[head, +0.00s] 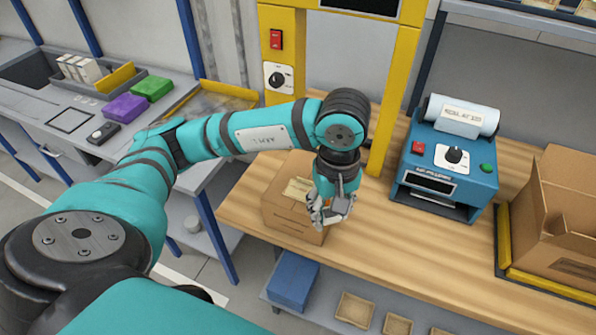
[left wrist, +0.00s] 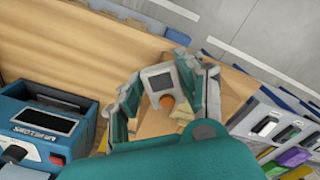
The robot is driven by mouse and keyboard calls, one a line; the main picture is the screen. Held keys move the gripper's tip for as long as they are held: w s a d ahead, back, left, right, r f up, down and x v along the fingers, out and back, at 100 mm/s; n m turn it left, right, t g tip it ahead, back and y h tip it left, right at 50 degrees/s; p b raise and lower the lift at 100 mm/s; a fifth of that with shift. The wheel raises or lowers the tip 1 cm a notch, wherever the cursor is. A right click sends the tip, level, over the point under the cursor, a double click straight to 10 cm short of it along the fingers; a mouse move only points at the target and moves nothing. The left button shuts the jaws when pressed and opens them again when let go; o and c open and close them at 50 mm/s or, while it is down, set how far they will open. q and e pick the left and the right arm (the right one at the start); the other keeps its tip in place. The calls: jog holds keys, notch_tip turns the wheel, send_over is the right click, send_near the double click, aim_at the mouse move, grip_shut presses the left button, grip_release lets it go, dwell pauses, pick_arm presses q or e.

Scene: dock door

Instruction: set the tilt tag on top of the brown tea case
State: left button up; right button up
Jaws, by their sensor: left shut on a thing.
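The brown tea case (head: 285,215) is a closed cardboard box on the wooden bench in the head view. My left gripper (head: 331,208) points down over the case's right side and hides part of it. In the left wrist view the gripper (left wrist: 163,92) is shut on the tilt tag (left wrist: 158,80), a small grey-white block with a dark face and an orange round part. The brown case (left wrist: 232,92) shows behind the tag. I cannot tell whether the tag touches the case. My right gripper is not in view.
A blue label machine (head: 445,165) stands to the right of the case. An open cardboard box (head: 560,205) is at the far right. A yellow frame post (head: 394,105) rises behind. A side table at left holds green (head: 152,87) and purple (head: 125,108) blocks.

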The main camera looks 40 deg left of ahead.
pick_arm(q)
jog(key=n, duration=0.3)
jog(key=w+n, duration=0.1)
jog(key=n, duration=0.1)
jog(key=shift+n, duration=0.4)
jog(key=n, duration=0.2)
jog(key=w+n, duration=0.1)
jog(key=n, duration=0.2)
jog(key=shift+d+r+b, duration=0.1)
jog(key=shift+d+b, duration=0.1)
jog(key=shift+b, duration=0.2)
jog(key=w+n, duration=0.1)
jog(key=n, duration=0.5)
jog(key=n+p, duration=0.2)
jog(key=n, duration=2.8)
send_over(310, 163)
jog(key=shift+d+r, duration=0.25)
jog(key=shift+a, duration=0.25)
jog(key=shift+f+p, duration=0.3)
jog(key=shift+f, duration=0.1)
notch_tip(310, 163, down, 2)
jog(key=shift+f+p, duration=0.1)
jog(key=shift+p, duration=0.45)
jog(key=shift+f, duration=0.3)
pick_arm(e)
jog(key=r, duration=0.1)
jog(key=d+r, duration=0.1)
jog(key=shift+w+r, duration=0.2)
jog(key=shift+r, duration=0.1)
